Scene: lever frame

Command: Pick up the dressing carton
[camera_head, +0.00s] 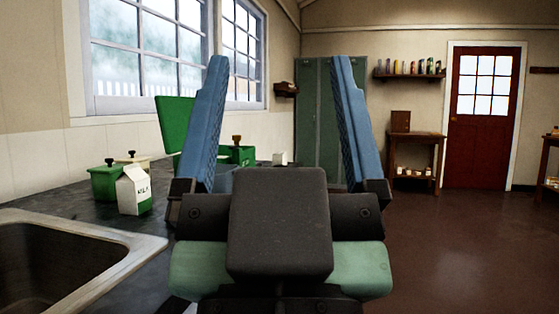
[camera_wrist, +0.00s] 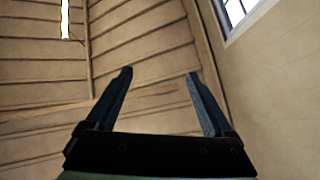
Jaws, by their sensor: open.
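My gripper (camera_head: 280,60) is raised in front of the head camera, its two blue fingers wide apart with nothing between them. In the wrist view my gripper (camera_wrist: 160,73) is also open and empty, against the ceiling boards. A white carton with dark lettering and a green lower part (camera_head: 133,190) stands upright on the dark counter, left of and apart from my gripper. A small white item (camera_head: 279,158) sits farther back, seen between the fingers. I cannot tell whether either is the dressing carton, as the print is too small to read surely.
A metal sink (camera_head: 137,240) is at the near left of the dark counter (camera_head: 60,197). A green canister (camera_head: 106,184) stands beside the white carton. A green upright panel (camera_head: 170,118) and a green container (camera_head: 243,155) are behind my left finger. Open floor (camera_head: 470,240) lies to the right.

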